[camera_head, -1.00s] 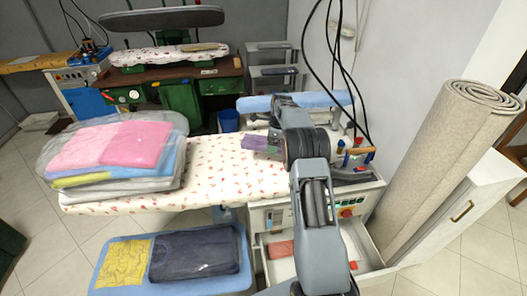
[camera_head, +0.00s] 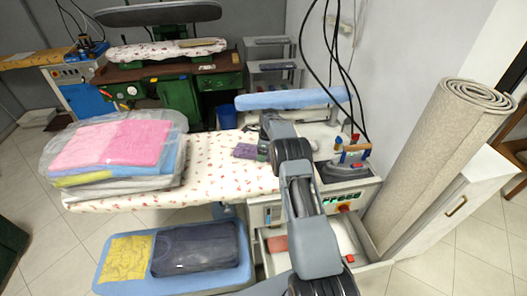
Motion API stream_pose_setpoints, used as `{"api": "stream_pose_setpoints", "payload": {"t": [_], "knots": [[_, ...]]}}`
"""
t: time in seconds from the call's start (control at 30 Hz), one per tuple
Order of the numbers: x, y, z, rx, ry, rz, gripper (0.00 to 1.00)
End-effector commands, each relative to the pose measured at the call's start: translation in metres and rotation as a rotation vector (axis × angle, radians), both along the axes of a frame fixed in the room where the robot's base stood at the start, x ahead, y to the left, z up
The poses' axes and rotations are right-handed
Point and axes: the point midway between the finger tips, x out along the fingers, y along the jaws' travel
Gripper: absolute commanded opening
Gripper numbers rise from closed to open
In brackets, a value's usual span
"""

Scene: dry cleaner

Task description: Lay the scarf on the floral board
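A folded purple cloth (camera_head: 245,151), which looks like the scarf, is at the right part of the floral board (camera_head: 205,182). It appears to rest on or just above the cover; I cannot tell which. The board is white with small red flowers. My gripper (camera_head: 260,152) is right against the cloth's right side, low over the board. My own arm partly hides it, so I cannot see whether its fingers are closed on the cloth.
A bagged pile of folded clothes (camera_head: 112,145) covers the board's left end. An iron (camera_head: 345,167) stands to the right of my arm. A blue lower board (camera_head: 225,277) carries yellow and dark folded cloths. A rolled carpet (camera_head: 445,160) leans at the right.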

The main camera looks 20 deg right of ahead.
Motion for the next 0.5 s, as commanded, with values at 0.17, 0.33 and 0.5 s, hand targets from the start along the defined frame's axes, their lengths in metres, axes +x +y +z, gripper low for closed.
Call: {"api": "stream_pose_setpoints", "payload": {"t": [0.17, 0.33, 0.5], "knots": [[0.0001, -0.0001, -0.0014, 0.0, 0.0, 0.0, 0.61], [-0.0001, -0.0001, -0.0021, 0.0, 0.0, 0.0, 1.0], [0.0, -0.0002, -0.0019, 0.0, 0.0, 0.0, 1.0]]}}
